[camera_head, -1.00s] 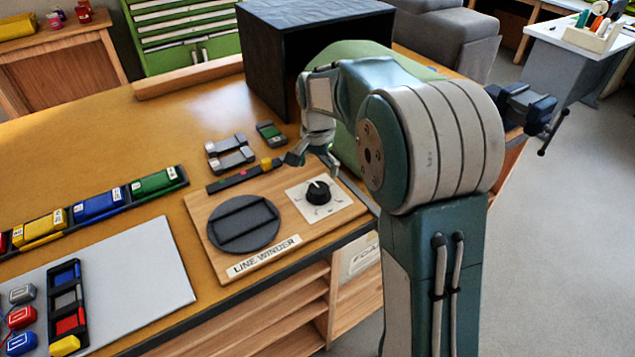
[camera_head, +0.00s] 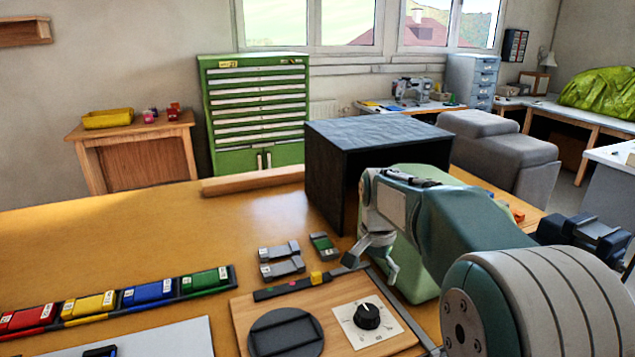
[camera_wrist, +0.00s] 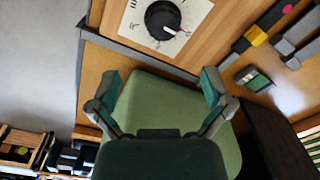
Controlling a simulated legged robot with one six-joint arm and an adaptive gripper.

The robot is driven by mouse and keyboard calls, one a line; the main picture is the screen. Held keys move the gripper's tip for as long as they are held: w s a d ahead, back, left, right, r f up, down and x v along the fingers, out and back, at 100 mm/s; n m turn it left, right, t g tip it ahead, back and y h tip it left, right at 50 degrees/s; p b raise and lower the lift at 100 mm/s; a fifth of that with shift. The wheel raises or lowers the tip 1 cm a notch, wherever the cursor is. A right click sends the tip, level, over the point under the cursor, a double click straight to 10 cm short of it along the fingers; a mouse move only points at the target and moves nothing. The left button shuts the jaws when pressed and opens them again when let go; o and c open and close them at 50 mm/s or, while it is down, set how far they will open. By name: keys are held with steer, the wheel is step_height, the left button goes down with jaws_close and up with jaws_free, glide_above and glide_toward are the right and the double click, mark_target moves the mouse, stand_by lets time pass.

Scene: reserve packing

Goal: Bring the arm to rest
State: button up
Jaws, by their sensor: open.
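My arm reaches out from the lower right in the head view, bent at the elbow, with my gripper (camera_head: 371,268) pointing down over the workbench (camera_head: 130,240). The gripper hangs close to the far edge of the line winder board (camera_head: 243,318), behind its black dial (camera_head: 367,316). In the wrist view my gripper (camera_wrist: 158,88) is open, its two fingers well apart with nothing held. A light green rounded thing (camera_wrist: 165,100) shows beyond the fingers; I cannot tell what it is.
A black open-fronted box (camera_head: 330,180) stands right behind the arm. Grey holders (camera_head: 280,262) and a green-topped piece (camera_head: 323,246) lie left of the gripper. A rack of coloured cases (camera_head: 234,280) lies at left. The bench's far left is clear.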

steer(key=s+r+n+t, duration=0.2)
steer(key=s+r, duration=0.1)
steer(key=s, duration=0.4)
steer(key=s+r+n+t, duration=0.1)
steer(key=s+r+n, duration=0.15)
steer(key=s, duration=0.45)
steer(key=s+f+n+t, duration=0.2)
steer(key=s+f+n, duration=0.1)
steer(key=s, duration=0.9)
steer(key=shift+s+d, duration=0.15)
